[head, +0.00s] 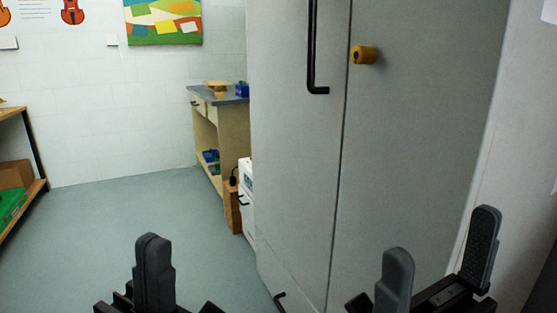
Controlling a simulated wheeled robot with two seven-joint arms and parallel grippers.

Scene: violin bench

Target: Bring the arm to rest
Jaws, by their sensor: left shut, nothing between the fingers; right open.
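My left gripper (153,248) is at the lower left of the head view, its dark fingers together and empty, pointing up. My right gripper (441,240) is at the lower right, its two dark fingers wide apart with nothing between them. Both appear in front of me at the bottom of the picture. Most of both arms is out of view below the frame.
A tall grey cabinet (295,160) with a black handle (312,60) and a yellow knob (364,55) stands close ahead on the right. A wooden workbench (206,125) stands behind it. A shelf (22,115) is at the left edge. The floor (110,225) between is clear.

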